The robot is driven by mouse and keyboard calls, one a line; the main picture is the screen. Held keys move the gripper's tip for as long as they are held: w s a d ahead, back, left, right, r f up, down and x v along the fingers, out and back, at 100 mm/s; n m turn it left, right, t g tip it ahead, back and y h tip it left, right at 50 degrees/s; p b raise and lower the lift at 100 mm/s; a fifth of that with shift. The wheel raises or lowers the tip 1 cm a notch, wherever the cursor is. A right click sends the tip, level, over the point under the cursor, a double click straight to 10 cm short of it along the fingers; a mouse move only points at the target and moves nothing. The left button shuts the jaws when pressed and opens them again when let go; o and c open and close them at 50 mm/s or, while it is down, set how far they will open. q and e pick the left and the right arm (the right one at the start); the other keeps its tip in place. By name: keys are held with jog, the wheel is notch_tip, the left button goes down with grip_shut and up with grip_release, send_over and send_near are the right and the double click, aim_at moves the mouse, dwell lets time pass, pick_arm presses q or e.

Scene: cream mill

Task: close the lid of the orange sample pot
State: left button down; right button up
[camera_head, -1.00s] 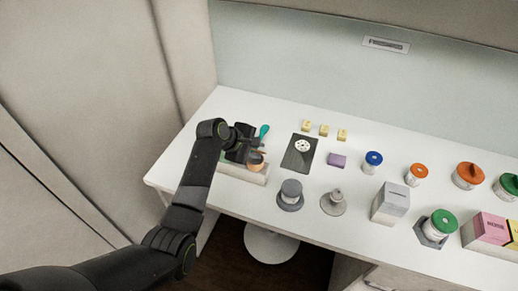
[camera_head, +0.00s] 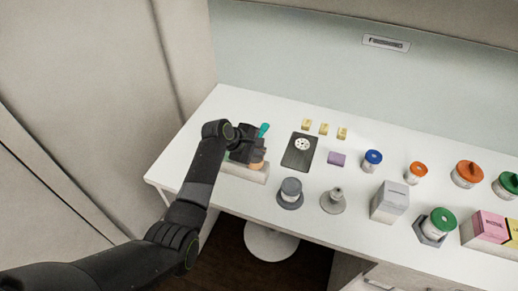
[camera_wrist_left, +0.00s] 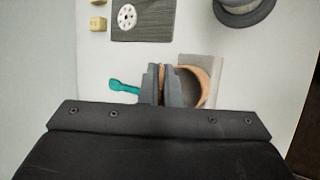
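The orange sample pot (camera_head: 257,165) stands on a pale block near the left end of the table. In the left wrist view its orange rim (camera_wrist_left: 206,82) curves out to the right of my fingers, around a greyish inside. My left gripper (camera_head: 251,148) is right over the pot, hiding much of it. In the left wrist view my left fingers (camera_wrist_left: 163,84) are close together, with a thin orange-brown strip showing between them. I cannot tell whether this strip is the lid or whether the fingers touch it. My right gripper is not in view.
A teal-handled tool (camera_head: 264,129) lies just beside the gripper. A dark plate with a white disc (camera_head: 299,153) lies to the right, with small yellow blocks (camera_head: 323,129) behind. A grey round stand (camera_head: 290,194) and several lidded jars stand farther right.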

pick_arm(q)
jog(key=shift+s+a+f+t+h, duration=0.1)
jog(key=shift+s+f+t+h, duration=0.25)
jog(key=shift+t, duration=0.35)
jog(key=shift+m+t+h+b, duration=0.25)
jog(key=shift+m+t+b, duration=0.1)
jog(key=shift+t, duration=0.15)
jog(key=c, duration=2.1)
grip_release()
jog(key=o, duration=0.5)
jog(key=shift+c, duration=0.2)
jog(key=shift+s+f, duration=0.1)
jog(key=shift+f, duration=0.05)
